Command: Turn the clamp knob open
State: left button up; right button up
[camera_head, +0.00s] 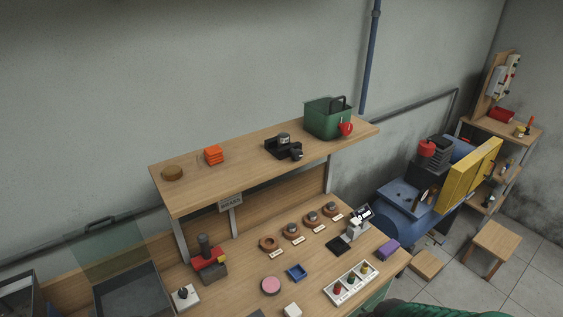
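No gripper of mine shows in the head view. A red and dark grey device (209,262) with an upright dark cylinder (204,244) on top stands at the left of the workbench. In front of it, a small white block (186,298) carries a dark round knob (183,292). I cannot tell for sure which of these is the clamp knob, or whether it is open or shut. Nothing touches either one.
Blue machinery (390,221) stands at right.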

aim_at(297, 154)
jog(key=l+u, duration=0.2)
jog(key=u, duration=0.25)
jog(key=i+l+u, duration=0.1)
jog(key=l+u, duration=0.4)
jog(key=u, duration=0.35)
jog(key=l+u, duration=0.25)
jog(key=u, duration=0.15)
jog(key=k+l+u, duration=0.1)
jog(key=u, duration=0.35)
jog(key=k+l, duration=0.05)
jog(key=l, duration=0.05)
